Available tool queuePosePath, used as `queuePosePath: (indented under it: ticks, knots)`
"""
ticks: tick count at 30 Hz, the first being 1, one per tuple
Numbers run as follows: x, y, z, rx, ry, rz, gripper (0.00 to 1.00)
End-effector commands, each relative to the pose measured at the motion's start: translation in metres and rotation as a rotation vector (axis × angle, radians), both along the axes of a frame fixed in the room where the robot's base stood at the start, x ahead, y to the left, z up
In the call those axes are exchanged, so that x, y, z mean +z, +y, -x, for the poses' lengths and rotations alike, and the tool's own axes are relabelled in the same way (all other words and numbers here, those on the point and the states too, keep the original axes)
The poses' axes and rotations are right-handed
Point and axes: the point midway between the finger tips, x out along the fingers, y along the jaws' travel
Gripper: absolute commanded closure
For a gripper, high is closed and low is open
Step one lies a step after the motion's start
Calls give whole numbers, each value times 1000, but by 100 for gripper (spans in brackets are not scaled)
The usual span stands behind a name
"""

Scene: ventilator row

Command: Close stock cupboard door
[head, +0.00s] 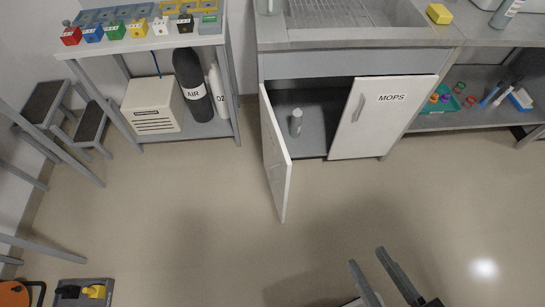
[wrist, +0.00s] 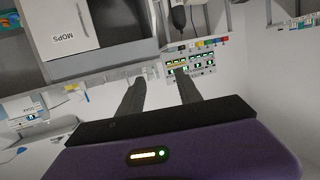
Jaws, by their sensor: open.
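A grey cupboard (head: 312,66) stands under a sink worktop. Its left white door (head: 277,165) is swung wide open toward me, and no label shows on its visible side. Its right white door (head: 372,118), labelled MOPS, appears closed and has a bar handle (head: 358,107). Inside the open half stands a white bottle (head: 296,122). My gripper (head: 367,257) is open and empty over the floor, in front and to the right of the open door, well apart from it. The wrist view shows both fingers (wrist: 160,78) apart, with the MOPS door (wrist: 92,22) at upper left.
A shelf rack (head: 228,90) at left holds coloured boxes, a white unit and AIR and O2 cylinders. Step stools (head: 90,122) stand farther left. An orange reel (head: 14,294) and a grey box (head: 84,293) lie at lower left. The floor (head: 180,220) before the cupboard is clear.

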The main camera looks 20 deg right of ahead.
Motion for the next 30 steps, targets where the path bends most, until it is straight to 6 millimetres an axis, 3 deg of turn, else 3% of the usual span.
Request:
queuePosePath:
  ticks: [1, 6, 14, 21, 25, 30]
  knots:
    - [-8, 4, -13, 6, -39, -9, 70]
    - [-42, 35, -60, 70, -131, 23, 100]
    - [-124, 99, -137, 217, -139, 289, 100]
    - [-190, 142, -216, 277, -106, 689, 100]
    - [-209, 150, -261, 241, -87, 971, 100]
    - [-204, 141, -297, 111, -49, 1314, 100]
